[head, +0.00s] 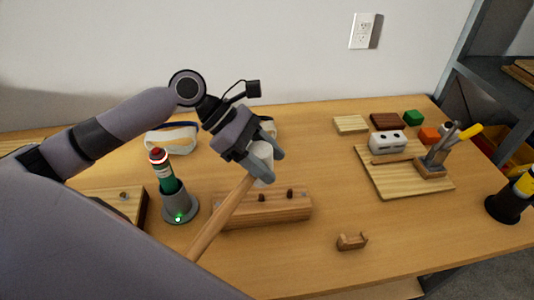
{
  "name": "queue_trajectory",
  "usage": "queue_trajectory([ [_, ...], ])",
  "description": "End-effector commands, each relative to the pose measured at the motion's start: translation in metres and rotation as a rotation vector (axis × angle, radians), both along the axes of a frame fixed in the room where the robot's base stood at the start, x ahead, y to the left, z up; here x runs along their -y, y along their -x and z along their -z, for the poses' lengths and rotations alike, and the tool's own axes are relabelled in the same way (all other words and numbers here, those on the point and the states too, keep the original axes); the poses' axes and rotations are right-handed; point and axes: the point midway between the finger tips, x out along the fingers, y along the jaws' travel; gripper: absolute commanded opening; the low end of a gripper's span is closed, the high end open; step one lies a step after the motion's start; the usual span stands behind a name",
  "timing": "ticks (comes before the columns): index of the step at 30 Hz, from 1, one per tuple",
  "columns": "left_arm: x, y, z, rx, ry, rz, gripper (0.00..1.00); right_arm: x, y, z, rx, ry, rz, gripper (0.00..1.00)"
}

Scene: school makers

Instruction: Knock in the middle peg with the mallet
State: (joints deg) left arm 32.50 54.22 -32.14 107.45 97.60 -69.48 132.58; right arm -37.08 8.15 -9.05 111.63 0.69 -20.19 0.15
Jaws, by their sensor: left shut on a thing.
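My left gripper (267,165) is shut on the mallet (222,217), gripping it at its white head. The wooden handle slants down to the left and crosses in front of the peg block's left part. The long wooden peg block (285,211) lies on the table below the gripper. Two dark pegs show on its top: one near the middle (261,198) and one to the right (289,194). Any peg further left is hidden by the mallet handle. The mallet head appears above the block, apart from the pegs. My right gripper is not in view.
A small wooden cradle (352,242) sits in front right of the block. A green tool in a grey stand (179,209) is left. A wooden board (393,182) with a tool holder is right. A dark stand with a yellow tool (507,205) is far right.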

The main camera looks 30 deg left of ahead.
Motion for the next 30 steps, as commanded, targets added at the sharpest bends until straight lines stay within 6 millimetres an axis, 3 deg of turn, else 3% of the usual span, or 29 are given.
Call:
queue_trajectory([
  [15,0.000,0.000,0.003,-0.001,0.002,0.000,0.00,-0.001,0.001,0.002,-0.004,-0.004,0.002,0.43],
  [17,0.000,0.000,0.013,-0.006,0.002,-0.002,0.00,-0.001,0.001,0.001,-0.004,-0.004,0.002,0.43],
  [22,0.001,0.001,0.059,-0.008,0.004,-0.002,0.00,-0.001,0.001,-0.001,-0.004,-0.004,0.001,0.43],
  [26,0.000,0.000,0.050,0.001,0.003,0.001,0.00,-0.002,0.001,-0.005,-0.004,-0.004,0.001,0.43],
  [30,0.000,-0.001,0.028,0.003,0.003,-0.001,0.00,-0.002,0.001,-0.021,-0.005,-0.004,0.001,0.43],
])
